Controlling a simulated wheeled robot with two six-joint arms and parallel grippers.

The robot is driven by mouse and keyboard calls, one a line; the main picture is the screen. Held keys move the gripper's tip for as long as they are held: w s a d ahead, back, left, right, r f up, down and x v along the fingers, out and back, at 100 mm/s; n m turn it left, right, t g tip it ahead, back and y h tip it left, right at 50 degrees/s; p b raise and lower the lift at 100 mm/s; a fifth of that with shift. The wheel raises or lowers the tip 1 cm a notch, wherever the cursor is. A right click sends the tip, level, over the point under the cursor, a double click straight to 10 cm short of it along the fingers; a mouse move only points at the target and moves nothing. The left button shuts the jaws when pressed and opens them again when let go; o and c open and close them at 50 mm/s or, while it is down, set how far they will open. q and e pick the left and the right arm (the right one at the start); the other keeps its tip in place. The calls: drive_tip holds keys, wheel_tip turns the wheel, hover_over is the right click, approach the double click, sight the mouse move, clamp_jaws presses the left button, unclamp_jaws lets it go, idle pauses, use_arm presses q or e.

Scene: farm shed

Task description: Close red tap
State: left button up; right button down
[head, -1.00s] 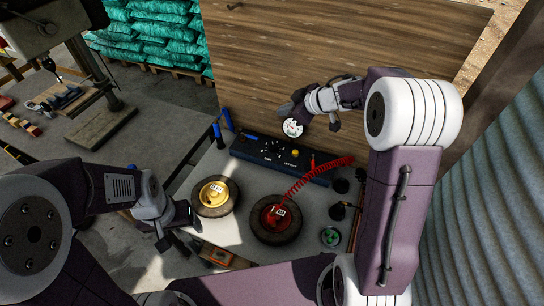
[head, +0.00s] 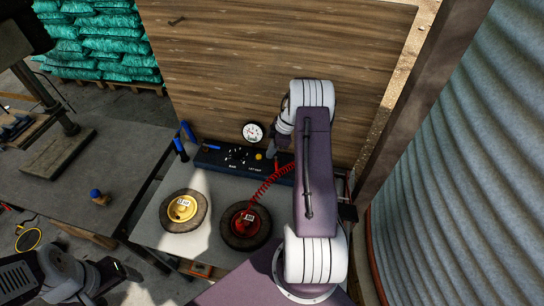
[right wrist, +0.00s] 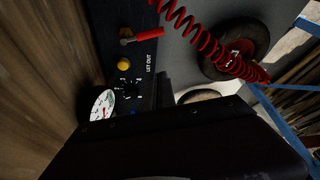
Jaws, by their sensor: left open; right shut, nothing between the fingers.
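The red tap (right wrist: 148,35) is a red lever on a metal pivot beside the LET OUT label. It lies crosswise on the long dark panel (right wrist: 143,75) in the right wrist view. In the head view a small red piece (head: 277,166) shows by my right gripper (head: 271,154), probably the tap, mostly hidden by my arm. My right gripper is shut and empty over the panel's right part. In its wrist view the dark fingers (right wrist: 163,88) are apart from the lever. My left gripper (head: 128,281) is open and empty at the lower left.
A yellow knob (right wrist: 124,66) and a pressure gauge (head: 253,132) sit close to the tap. A coiled red hose (head: 272,186) runs to the red-hubbed wheel (head: 240,244). A yellow-hubbed wheel (head: 168,222) lies left. A wooden wall (head: 230,60) stands behind.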

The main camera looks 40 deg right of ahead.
sight(277, 167)
drive_tip(key=p+x, duration=0.1)
drive_tip(key=x, duration=0.6)
drive_tip(key=shift+a+f, duration=0.1)
drive_tip(key=shift+f, duration=0.15)
drive_tip(key=shift+s+d+f+p, duration=0.3)
drive_tip(key=shift+s+d+p, duration=0.1)
drive_tip(key=shift+d, duration=0.2)
drive_tip(key=shift+s+d+f+p, duration=0.25)
drive_tip(key=shift+s+d+p, duration=0.1)
drive_tip(key=shift+d, duration=0.25)
drive_tip(key=shift+s+d+f, duration=0.2)
drive_tip(key=shift+s+d, duration=0.05)
drive_tip(key=shift+d, duration=0.15)
